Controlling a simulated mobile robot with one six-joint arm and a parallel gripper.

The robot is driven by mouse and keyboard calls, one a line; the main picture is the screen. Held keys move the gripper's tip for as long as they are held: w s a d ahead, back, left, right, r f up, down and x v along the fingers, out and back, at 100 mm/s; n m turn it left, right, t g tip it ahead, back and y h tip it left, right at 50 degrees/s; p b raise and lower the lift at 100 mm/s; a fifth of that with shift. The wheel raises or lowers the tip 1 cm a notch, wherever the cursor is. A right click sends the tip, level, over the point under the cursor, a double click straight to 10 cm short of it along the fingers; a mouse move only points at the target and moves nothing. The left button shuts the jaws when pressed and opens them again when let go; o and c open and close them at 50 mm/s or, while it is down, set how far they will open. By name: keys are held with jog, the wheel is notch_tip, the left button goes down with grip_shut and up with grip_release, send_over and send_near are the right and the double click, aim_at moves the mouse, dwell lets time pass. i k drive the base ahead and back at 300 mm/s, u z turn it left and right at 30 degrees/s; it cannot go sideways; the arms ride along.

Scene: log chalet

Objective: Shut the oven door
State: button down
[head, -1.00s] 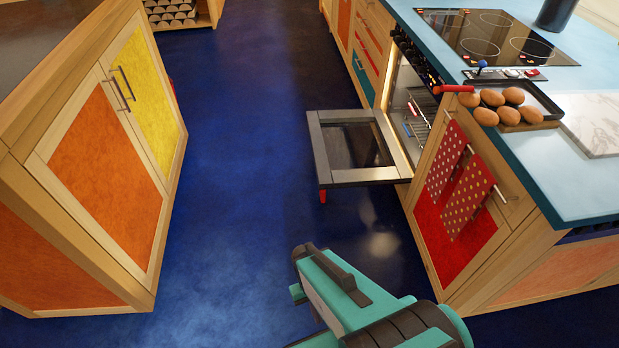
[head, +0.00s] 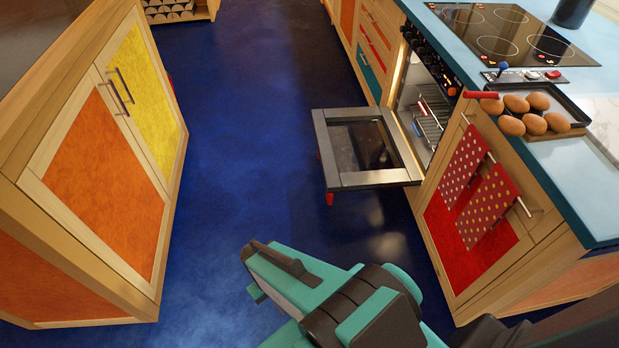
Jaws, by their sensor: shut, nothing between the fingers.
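The oven door (head: 375,179) is folded down and lies open, about level, in front of the oven (head: 420,100) in the head view. It has a dark frame with a glass pane, and a red part, likely its handle (head: 329,198), hangs below its near left corner. The lit oven cavity with its metal racks shows behind it. My gripper (head: 258,268), teal and dark grey, is at the bottom middle, on the near side of the door and apart from it in the picture. It is shut and empty; its fingertips are hard to make out.
A baking tray (head: 570,108) with several eggs stands on the blue counter (head: 575,190), beside the cooktop. Dotted red towels (head: 487,207) hang on the cabinet right of the door. An orange and yellow cabinet (head: 95,170) bounds the left. Blue floor (head: 235,120) lies clear between.

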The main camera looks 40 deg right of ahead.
aim_at(409, 175)
jog(key=u, duration=0.5)
jog(key=i, duration=1)
jog(key=u, duration=0.1)
